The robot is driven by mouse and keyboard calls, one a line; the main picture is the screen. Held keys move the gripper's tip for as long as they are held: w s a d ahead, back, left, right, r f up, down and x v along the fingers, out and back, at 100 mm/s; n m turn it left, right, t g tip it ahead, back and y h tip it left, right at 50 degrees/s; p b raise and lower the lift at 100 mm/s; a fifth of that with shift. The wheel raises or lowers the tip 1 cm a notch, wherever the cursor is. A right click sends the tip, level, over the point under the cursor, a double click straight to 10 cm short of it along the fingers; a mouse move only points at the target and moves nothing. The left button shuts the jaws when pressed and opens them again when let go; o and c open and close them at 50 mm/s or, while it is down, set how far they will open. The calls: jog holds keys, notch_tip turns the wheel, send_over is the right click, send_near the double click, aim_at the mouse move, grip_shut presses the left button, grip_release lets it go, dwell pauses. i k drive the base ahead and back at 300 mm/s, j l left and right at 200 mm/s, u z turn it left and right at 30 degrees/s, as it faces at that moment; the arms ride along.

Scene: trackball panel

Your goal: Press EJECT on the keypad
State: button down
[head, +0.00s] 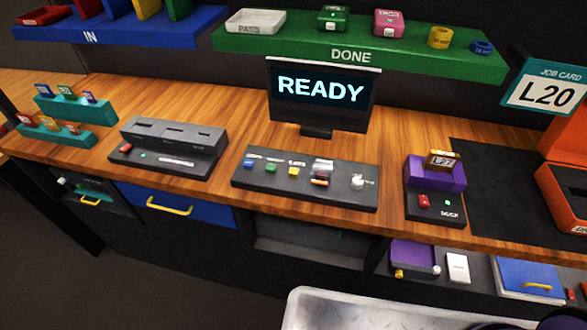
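The keypad panel (304,197) is a dark slanted box at the middle of the wooden counter, below the screen. It carries a blue button (248,163), a green button (271,168), a yellow button (294,171) and a red-and-orange control (320,180) under what looks like a clear cover. A white trackball (357,182) sits at its right end. The small labels are too blurred to read, so I cannot tell which button is EJECT. My gripper is not recognisable in this view.
The screen (321,92) reads READY. A slotted device (170,158) stands left of the panel, and a dock (434,208) with a purple block stands right. Bare counter lies between them. The green DONE shelf (290,43) overhangs behind. A silver tray (400,311) shows at the bottom.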

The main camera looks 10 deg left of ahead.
aim_at(294, 172)
jog(key=k+j+u, duration=0.15)
jog(key=u, duration=0.2)
jog(key=k+j+u, duration=0.15)
jog(key=j+u, duration=0.2)
jog(key=k+j+u, duration=0.1)
jog(key=u, duration=0.25)
jog(key=j, duration=0.1)
